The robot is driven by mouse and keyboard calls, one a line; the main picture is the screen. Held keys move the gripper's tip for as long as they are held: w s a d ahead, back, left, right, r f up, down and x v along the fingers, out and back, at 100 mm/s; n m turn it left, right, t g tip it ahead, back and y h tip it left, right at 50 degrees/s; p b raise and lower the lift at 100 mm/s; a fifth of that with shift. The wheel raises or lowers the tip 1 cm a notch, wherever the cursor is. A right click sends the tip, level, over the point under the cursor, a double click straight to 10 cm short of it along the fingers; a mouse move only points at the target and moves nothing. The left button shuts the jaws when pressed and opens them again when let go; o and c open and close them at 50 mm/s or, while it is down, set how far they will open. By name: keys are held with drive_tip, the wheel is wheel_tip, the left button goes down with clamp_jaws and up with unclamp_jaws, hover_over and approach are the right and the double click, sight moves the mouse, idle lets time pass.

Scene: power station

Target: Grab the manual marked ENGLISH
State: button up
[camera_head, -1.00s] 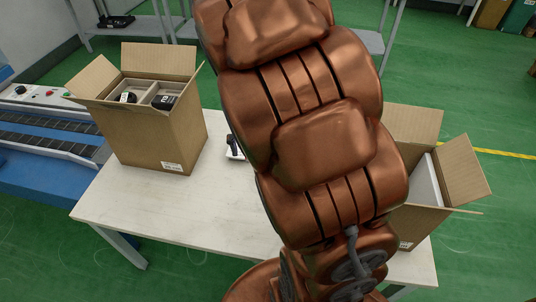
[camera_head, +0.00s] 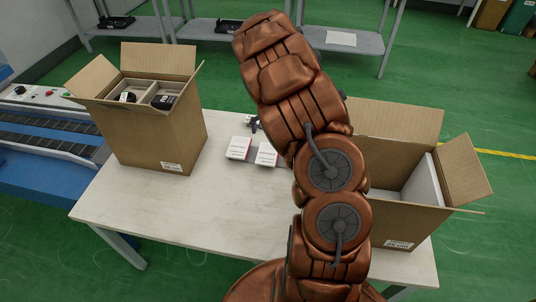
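Two small white booklets with reddish edges lie side by side near the middle of the table: a left manual (camera_head: 239,148) and a right manual (camera_head: 266,154). Their print is too small to read, so I cannot tell which is marked ENGLISH. A small dark piece (camera_head: 253,124) shows just behind them, beside my arm. It looks like part of my gripper, but my arm hides the rest. I cannot tell whether the gripper is open or shut, and I see nothing held.
An open carton with dark items (camera_head: 152,135) stands on the table's (camera_head: 190,215) left. Another open carton (camera_head: 400,220) stands on the right, close to my arm. The table's front left is clear. A blue conveyor (camera_head: 50,150) adjoins the left; shelves (camera_head: 345,40) stand behind.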

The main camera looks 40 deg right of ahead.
sight(269, 149)
drive_tip(key=shift+w+a+f, duration=0.1)
drive_tip(key=shift+f, duration=3.3)
drive_tip(key=shift+f, duration=0.25)
drive_tip(key=c, duration=1.1)
drive_tip(key=shift+r, duration=0.15)
